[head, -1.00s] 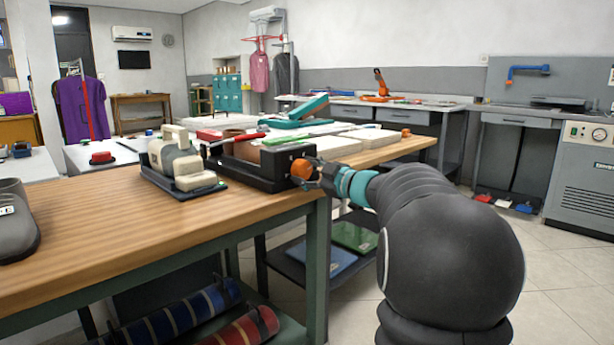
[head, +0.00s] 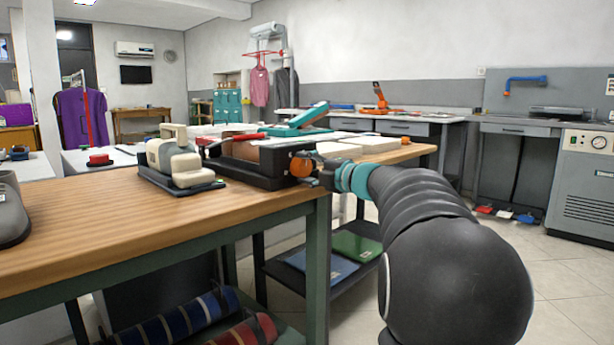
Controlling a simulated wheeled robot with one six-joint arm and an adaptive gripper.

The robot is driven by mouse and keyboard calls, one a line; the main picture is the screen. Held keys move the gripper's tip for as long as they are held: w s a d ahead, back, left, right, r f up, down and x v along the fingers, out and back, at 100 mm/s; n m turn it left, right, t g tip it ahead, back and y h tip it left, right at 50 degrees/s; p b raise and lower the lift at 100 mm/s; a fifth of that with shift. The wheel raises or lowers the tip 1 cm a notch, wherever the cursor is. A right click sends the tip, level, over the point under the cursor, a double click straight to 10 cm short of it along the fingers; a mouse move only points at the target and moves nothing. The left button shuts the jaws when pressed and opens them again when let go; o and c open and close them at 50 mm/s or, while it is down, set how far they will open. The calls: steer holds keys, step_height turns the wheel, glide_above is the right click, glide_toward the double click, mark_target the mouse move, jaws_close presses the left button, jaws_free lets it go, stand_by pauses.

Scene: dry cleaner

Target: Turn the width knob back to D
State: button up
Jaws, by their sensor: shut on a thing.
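The width knob (head: 302,165) is orange and sits on the right end of a black device (head: 265,177) at the right edge of the wooden table. My gripper (head: 316,167) is at the knob from the right, shut on it. The fingers are small in the picture and partly hidden by the knob and the wrist. The letter D and any marks around the knob cannot be made out.
A cream and grey machine (head: 175,160) stands on the wooden table (head: 110,215), left of the device. A dark shelf (head: 335,290) with blue and green folders is below right. The table's front middle is clear.

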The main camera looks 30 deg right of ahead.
steer(key=n, duration=0.5)
steer(key=shift+n+b, duration=0.3)
steer(key=shift+b, duration=0.1)
steer(key=n, duration=1.1)
steer(key=shift+a+n, duration=0.1)
steer(key=shift+n, duration=0.2)
steer(key=n, duration=0.5)
steer(key=shift+s+n, duration=0.1)
steer(key=shift+n, duration=0.2)
steer(key=shift+r, duration=0.1)
steer(key=o, duration=1.2)
steer(key=shift+c, duration=0.2)
